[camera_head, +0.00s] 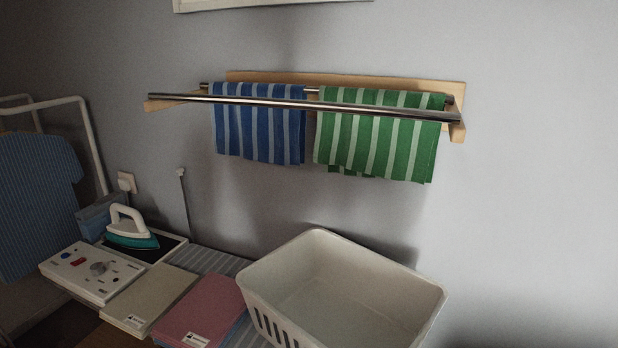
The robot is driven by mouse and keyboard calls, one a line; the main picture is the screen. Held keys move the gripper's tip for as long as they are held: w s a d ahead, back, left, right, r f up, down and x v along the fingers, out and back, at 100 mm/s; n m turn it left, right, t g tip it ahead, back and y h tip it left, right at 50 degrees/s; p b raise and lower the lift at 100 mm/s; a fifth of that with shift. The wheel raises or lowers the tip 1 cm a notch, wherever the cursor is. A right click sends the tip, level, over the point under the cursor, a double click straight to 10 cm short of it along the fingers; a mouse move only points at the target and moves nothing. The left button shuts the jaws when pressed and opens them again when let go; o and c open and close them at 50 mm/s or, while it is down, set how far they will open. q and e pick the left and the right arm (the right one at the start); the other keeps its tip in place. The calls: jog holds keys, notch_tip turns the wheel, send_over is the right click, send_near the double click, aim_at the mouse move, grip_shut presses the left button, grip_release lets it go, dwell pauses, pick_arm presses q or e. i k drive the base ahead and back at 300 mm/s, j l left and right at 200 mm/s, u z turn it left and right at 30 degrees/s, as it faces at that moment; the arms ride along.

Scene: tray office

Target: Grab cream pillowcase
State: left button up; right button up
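The cream pillowcase (151,298) appears as a folded cream cloth with a small white label, lying flat on the striped surface at the lower left. It lies between a white box with small items on its left and a folded pink cloth on its right. Its top face is uncovered. Neither of my grippers shows in the head view.
A white basket (262,296) that looks empty stands right of the pink cloth (201,308). A teal iron (131,232) and a white box (92,272) are to the left. A wall rack (380,108) holds a blue striped towel (258,130) and a green striped towel (375,140).

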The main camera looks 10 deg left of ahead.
aim_at(136, 310)
jog(key=u, duration=1.25)
jog(key=i+j+z, duration=0.1)
jog(key=z, duration=0.85)
jog(key=i+j+z, duration=0.15)
jog(key=j+z, duration=0.3)
jog(key=j, duration=0.25)
jog(key=j+z, duration=0.4)
jog(key=j, duration=0.35)
jog(key=j+z, duration=0.45)
jog(key=j, duration=0.25)
